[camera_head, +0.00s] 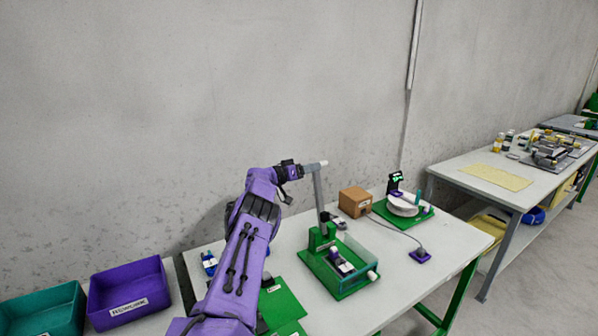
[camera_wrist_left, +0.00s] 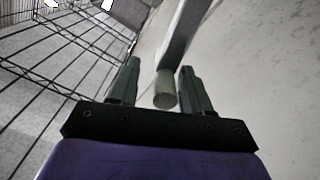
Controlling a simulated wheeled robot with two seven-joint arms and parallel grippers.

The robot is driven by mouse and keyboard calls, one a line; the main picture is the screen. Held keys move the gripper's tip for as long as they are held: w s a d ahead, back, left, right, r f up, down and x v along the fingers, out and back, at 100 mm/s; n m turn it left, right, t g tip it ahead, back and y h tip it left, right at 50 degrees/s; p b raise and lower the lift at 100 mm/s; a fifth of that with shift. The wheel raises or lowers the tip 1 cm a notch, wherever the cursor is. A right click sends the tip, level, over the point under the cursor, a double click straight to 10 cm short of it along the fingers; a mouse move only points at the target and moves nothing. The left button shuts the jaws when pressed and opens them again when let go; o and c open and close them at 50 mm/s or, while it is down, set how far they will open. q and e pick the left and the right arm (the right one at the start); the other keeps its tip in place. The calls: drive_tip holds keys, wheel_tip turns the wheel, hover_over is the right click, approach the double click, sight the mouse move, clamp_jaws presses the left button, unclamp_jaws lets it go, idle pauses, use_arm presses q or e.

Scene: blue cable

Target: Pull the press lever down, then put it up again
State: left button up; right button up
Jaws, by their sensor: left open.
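The press (camera_head: 345,270) stands on the white table with a green base and a clear-walled front. Its grey lever arm (camera_head: 318,192) points up, and a grey handle with a pale tip (camera_head: 318,165) lies across its top. My left gripper (camera_head: 296,170) is at the near end of that handle. In the left wrist view the round end of the handle (camera_wrist_left: 164,95) sits between the open fingers of my left gripper (camera_wrist_left: 160,88), with a gap on each side. The lever arm (camera_wrist_left: 182,40) runs up behind it. My right gripper is not in view.
A brown box (camera_head: 354,201) and a green board with a white round device (camera_head: 404,205) stand behind the press. A small purple pedal-like block (camera_head: 420,256) lies on a cable at right. Purple (camera_head: 130,290) and teal (camera_head: 42,308) bins sit at left. The wall is behind.

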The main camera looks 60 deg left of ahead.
use_arm(q)
drive_tip(key=s+b, duration=0.1)
drive_tip(key=s, duration=0.8)
drive_tip(key=shift+w+d, duration=0.1)
drive_tip(key=shift+d, duration=0.05)
